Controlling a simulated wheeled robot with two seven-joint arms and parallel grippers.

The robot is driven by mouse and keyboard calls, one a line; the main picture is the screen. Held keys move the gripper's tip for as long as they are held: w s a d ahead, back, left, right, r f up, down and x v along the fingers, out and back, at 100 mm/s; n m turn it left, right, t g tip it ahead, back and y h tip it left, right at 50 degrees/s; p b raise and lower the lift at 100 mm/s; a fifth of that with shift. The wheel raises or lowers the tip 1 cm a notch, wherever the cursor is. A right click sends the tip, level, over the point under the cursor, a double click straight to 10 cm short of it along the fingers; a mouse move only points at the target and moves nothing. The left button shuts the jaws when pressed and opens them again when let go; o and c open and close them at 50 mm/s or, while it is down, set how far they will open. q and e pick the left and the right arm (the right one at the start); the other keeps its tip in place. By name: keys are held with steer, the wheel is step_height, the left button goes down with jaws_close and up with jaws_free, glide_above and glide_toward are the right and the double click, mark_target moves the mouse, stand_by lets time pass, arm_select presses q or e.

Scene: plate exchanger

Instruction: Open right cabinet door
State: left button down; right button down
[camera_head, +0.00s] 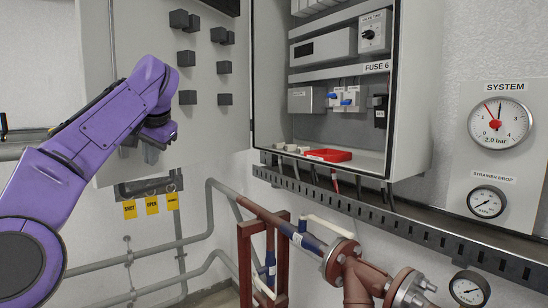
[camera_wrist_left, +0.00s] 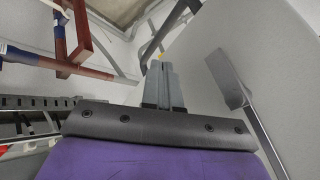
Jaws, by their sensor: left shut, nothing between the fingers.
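The open grey cabinet (camera_head: 411,110) is at the centre right of the head view, its shelves exposed. A large light-grey panel (camera_head: 130,40) with several dark blocks adjoins its left side. It looks like a door swung left, but I cannot tell for sure. A flat grey panel (camera_wrist_left: 285,90) also fills the right of the left wrist view, with a dark handle-like part (camera_wrist_left: 228,80) on it. My left gripper (camera_head: 150,155) is in front of the panel's lower part. In the left wrist view its fingers (camera_wrist_left: 163,85) are together and empty, apart from the handle-like part.
Inside the cabinet are modules, switches and a red tray (camera_head: 328,155). A slotted rail (camera_head: 400,226) runs below it. Yellow tags (camera_head: 152,205) hang below the panel. Red-brown pipes (camera_head: 365,277) stand at the lower middle. Gauges (camera_head: 499,123) are on the right wall.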

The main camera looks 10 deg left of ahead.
arm_select(q)
steer(key=shift+a, duration=0.2)
steer(key=p+v, duration=0.3)
steer(key=v, duration=0.7)
steer(key=shift+r, duration=0.25)
steer(key=shift+s, duration=0.1)
